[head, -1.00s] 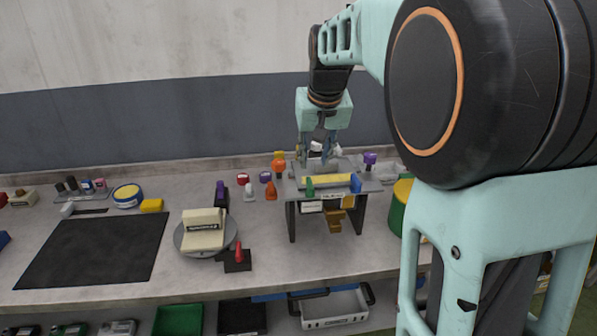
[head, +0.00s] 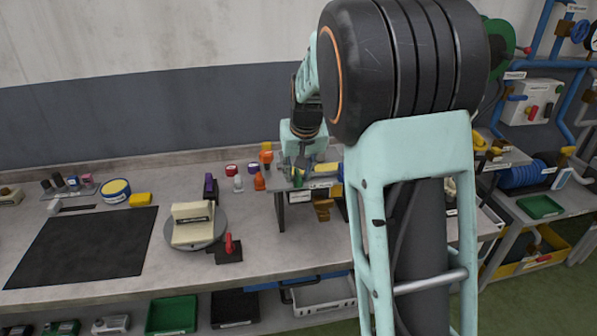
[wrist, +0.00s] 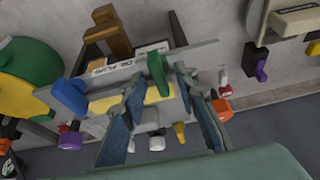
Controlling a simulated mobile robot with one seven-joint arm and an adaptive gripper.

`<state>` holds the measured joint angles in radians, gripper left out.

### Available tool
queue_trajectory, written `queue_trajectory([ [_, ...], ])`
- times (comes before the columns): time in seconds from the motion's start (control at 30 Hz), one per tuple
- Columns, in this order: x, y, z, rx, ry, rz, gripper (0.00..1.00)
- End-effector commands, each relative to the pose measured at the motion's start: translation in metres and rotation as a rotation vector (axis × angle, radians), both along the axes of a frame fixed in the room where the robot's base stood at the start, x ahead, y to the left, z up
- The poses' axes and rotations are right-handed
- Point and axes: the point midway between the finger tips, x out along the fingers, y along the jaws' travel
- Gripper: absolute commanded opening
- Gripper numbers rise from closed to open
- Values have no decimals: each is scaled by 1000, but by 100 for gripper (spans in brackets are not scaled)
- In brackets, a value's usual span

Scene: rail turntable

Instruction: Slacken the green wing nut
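The green wing nut (wrist: 157,75) stands upright at the edge of a raised grey plate (wrist: 205,50) with a pale yellow strip. It is also in the head view (head: 298,178), partly crowded by my gripper. My gripper (wrist: 158,80) is open, one finger on each side of the green wing nut. Gaps show between the nut and both fingers, so I see no grip. In the head view my gripper (head: 299,168) hangs over the left part of the plate.
A blue knob (wrist: 70,95) is on the same plate, with a yellow knob (wrist: 180,132) between my fingers farther back. A turntable (head: 168,232) with a cream block and a red-handled lever (head: 229,243) are farther left. The black mat (head: 80,247) is clear.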

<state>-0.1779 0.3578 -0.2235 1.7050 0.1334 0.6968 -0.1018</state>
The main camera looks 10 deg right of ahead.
Motion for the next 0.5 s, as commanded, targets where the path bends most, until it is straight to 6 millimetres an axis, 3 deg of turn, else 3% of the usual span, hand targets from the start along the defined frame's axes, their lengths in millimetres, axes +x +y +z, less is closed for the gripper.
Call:
queue_trajectory([
  [0.13,0,0,0,0,0,0,26],
  [0.37,0,0,0,0,0,0,1],
  [0.5,0,0,0,0,0,0,0],
])
